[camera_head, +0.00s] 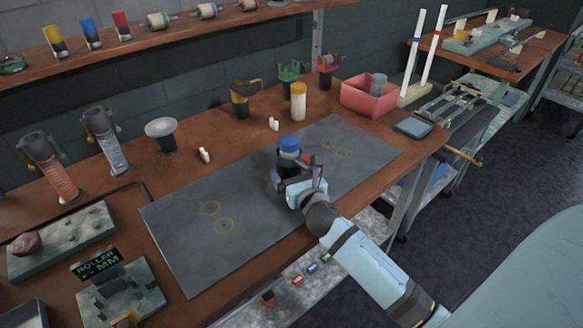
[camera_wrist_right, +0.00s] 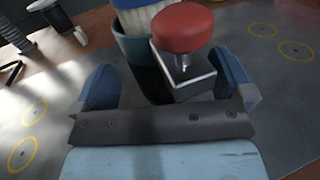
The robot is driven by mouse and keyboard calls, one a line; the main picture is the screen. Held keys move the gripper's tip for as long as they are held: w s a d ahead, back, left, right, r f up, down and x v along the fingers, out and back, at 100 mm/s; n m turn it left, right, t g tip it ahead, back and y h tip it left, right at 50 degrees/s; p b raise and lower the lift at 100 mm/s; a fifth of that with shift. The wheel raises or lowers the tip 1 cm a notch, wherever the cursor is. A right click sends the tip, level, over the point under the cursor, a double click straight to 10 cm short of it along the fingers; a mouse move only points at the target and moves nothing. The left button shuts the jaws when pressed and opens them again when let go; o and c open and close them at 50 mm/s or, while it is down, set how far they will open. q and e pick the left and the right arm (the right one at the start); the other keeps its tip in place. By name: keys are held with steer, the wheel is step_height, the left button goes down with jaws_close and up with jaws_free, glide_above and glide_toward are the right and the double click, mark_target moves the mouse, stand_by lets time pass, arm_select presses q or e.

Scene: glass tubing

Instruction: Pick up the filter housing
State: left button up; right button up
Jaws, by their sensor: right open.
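The blue-capped object that looks like the filter housing (camera_head: 288,148) stands on the grey mat (camera_head: 240,235), right of the mat's middle. In the wrist view the housing (camera_wrist_right: 137,45) shows a blue top, a pale ribbed band and a dark teal cup. A red knob (camera_wrist_right: 182,27) on a metal bracket sits in front of it and hides part of it. My right gripper (camera_head: 298,187) is at the near side of the housing. In the wrist view the right gripper's blue fingers (camera_wrist_right: 168,85) are apart, with the bracket between them. Contact cannot be told. My left gripper is not in view.
Yellow circles mark the mat, whose left part is clear. Behind it stand a yellow-capped white jar (camera_head: 299,102), a black-and-yellow holder (camera_head: 241,99) and a red bin (camera_head: 368,97). Two torches (camera_head: 107,142) and a roller gauge (camera_head: 120,290) are at left. The bench's front edge is close.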

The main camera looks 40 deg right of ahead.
steer(key=shift+w+d, duration=0.15)
steer(key=shift+w, duration=0.45)
steer(key=c, duration=1.1)
steer(key=shift+r, duration=0.2)
